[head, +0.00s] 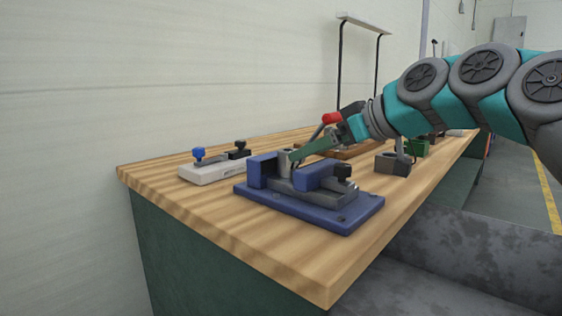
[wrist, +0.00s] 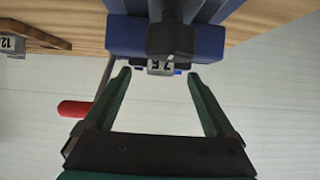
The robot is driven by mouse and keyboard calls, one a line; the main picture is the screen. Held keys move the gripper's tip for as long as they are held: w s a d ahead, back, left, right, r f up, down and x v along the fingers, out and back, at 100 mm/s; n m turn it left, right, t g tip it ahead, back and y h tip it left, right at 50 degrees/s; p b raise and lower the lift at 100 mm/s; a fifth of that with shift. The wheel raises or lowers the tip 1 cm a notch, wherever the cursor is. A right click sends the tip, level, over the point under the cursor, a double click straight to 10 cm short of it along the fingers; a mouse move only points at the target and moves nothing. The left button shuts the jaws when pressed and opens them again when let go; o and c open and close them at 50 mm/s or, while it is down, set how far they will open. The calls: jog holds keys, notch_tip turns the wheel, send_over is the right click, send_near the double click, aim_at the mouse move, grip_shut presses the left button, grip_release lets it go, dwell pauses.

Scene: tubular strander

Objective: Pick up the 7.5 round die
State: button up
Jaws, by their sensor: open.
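A small grey die (wrist: 160,68) with markings that look like 7.5 shows at the edge of a blue fixture in the wrist view, partly hidden behind a black knob (wrist: 171,40). The blue fixture (head: 313,207) stands on the wooden bench in the head view. A grey round part (head: 285,160) sits between its blue blocks and is probably the same die. My gripper (wrist: 160,74) has green fingers, spread apart, with the die in the gap between the tips. Its tips (head: 293,157) are at the grey part in the head view. Contact cannot be told.
A white block (head: 212,170) with blue and black knobs stands to the left. A grey block (head: 393,165) and a brown wooden tray (head: 350,152) lie behind. A red handle (wrist: 75,108) is left of my fingers. The bench's front corner (head: 310,272) is clear.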

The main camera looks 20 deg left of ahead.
aim_at(288, 163)
jog(key=x, duration=0.6)
jog(key=shift+s+r, duration=0.1)
grip_shut()
dwell(0.6)
